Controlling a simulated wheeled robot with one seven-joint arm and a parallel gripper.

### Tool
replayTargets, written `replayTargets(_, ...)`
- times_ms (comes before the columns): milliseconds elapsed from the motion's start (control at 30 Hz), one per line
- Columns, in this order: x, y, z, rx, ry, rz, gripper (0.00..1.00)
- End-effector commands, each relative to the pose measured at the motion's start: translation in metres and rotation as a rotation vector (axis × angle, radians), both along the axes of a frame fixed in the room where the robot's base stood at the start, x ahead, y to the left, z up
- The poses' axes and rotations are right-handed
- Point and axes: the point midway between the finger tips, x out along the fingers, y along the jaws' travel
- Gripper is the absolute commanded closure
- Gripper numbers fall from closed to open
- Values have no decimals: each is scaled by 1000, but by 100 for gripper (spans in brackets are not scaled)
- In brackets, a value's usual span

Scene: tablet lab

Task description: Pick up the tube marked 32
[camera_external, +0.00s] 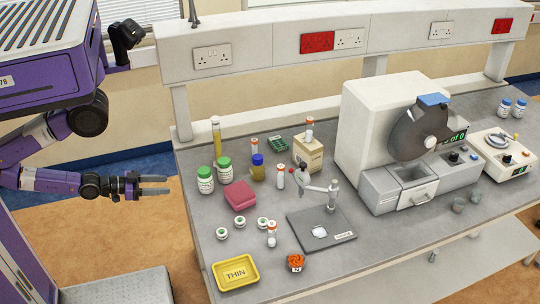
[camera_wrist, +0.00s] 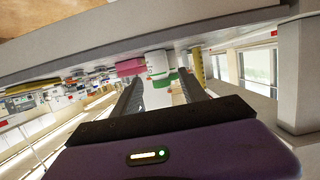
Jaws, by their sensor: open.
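My gripper (camera_external: 166,185) is open and empty, left of the bench edge and apart from all tubes. In the wrist view, its fingers (camera_wrist: 160,82) frame a white jar with a green lid (camera_wrist: 156,62) farther off, and the picture looks upside down.
Green-lidded jars (camera_external: 205,180), a tall yellow cylinder (camera_external: 216,138) and a pink box (camera_external: 240,195) stand near the bench's left side. A metal stand (camera_external: 322,228), yellow tray (camera_external: 235,272) and orange-topped item (camera_external: 296,262) are nearer the front. A large machine (camera_external: 390,140) fills the right.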

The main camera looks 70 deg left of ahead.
Motion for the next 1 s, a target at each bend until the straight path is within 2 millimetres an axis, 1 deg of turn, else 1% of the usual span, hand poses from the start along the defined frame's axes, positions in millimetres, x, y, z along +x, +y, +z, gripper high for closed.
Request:
replayTargets(67, 6, 4, 1, -21, -12, 16, 49)
replayTargets(167, 21, 17, 5, -95, -43, 66, 49)
replayTargets(400, 76, 62, 26, -432, -176, 213, 49)
replayTargets(500, 93, 75, 36, -556, -224, 242, 49)
replayTargets(633, 115, 87, 51, -696, -281, 250, 49)
replayTargets(733, 134, 87, 64, -773, -310, 224, 49)
replayTargets(833, 153, 77, 74, -794, -307, 168, 49)
replayTargets(967, 181, 50, 84, -748, -270, 63, 49)
replayTargets(1000, 190, 39, 86, -721, -253, 26, 49)
